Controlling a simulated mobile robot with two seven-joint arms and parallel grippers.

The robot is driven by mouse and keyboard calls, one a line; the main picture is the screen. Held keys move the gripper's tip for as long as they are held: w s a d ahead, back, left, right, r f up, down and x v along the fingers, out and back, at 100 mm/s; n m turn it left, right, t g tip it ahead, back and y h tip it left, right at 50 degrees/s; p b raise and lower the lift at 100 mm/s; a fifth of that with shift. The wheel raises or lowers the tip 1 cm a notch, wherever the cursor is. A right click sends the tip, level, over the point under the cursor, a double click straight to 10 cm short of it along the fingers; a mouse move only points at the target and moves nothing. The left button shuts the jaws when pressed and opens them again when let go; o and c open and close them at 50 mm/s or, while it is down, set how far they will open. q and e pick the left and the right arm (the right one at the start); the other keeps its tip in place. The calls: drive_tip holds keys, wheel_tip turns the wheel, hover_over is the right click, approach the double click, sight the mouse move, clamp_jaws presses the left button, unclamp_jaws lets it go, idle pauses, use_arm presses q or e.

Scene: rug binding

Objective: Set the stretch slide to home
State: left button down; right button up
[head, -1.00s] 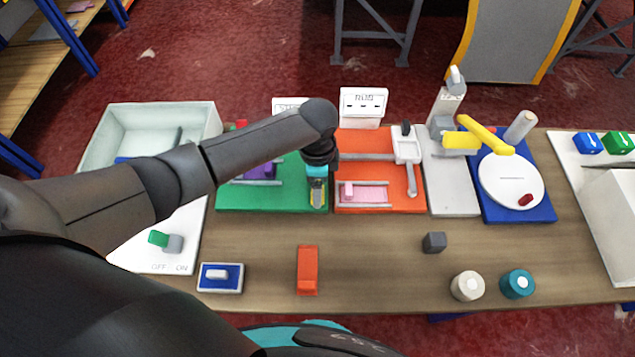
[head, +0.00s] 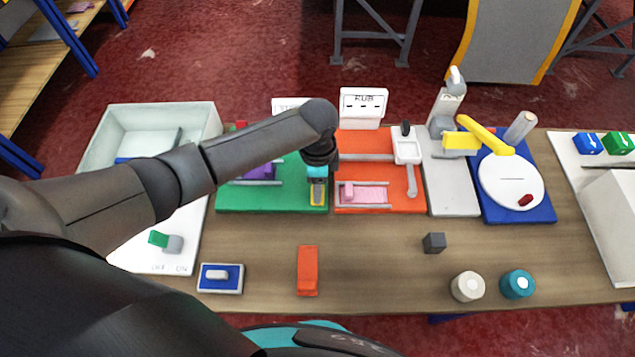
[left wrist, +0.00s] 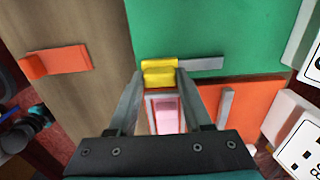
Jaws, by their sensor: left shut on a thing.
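The stretch slide seems to be the yellow block (head: 318,197) at the right edge of the green board (head: 270,204), though no label on it can be read. My left gripper (head: 317,182) reaches down over it from above. In the left wrist view the yellow block (left wrist: 159,73) sits between the two fingertips, which are shut on it. A grey bar (left wrist: 202,63) lies beside the block there. My arm hides part of the green board and its purple piece (head: 260,172). My right gripper is not in view.
An orange board (head: 382,201) with a pink strip (head: 370,193) and rails adjoins the green board. A grey plate (head: 457,200) and a blue board (head: 540,214) stand further right. An orange block (head: 307,271) and a grey cube (head: 434,243) lie in front. The bench between them is clear.

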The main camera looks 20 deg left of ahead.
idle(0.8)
use_arm(q)
drive_tip(key=shift+s+a+r+p, duration=0.1)
drive_tip(key=shift+a+p, duration=0.2)
drive_tip(key=shift+p, duration=0.05)
drive_tip(key=a+p, duration=0.1)
drive_tip(key=a, duration=0.1)
drive_tip(key=s+a+p, duration=0.1)
drive_tip(key=a+p, duration=0.1)
drive_tip(key=shift+s+a, duration=0.2)
drive_tip(key=shift+a, duration=0.1)
drive_tip(key=shift+s+a, duration=0.1)
drive_tip(key=shift+a, duration=0.35)
drive_tip(key=shift+c, duration=1.6)
unclamp_jaws()
drive_tip(key=shift+a, duration=0.1)
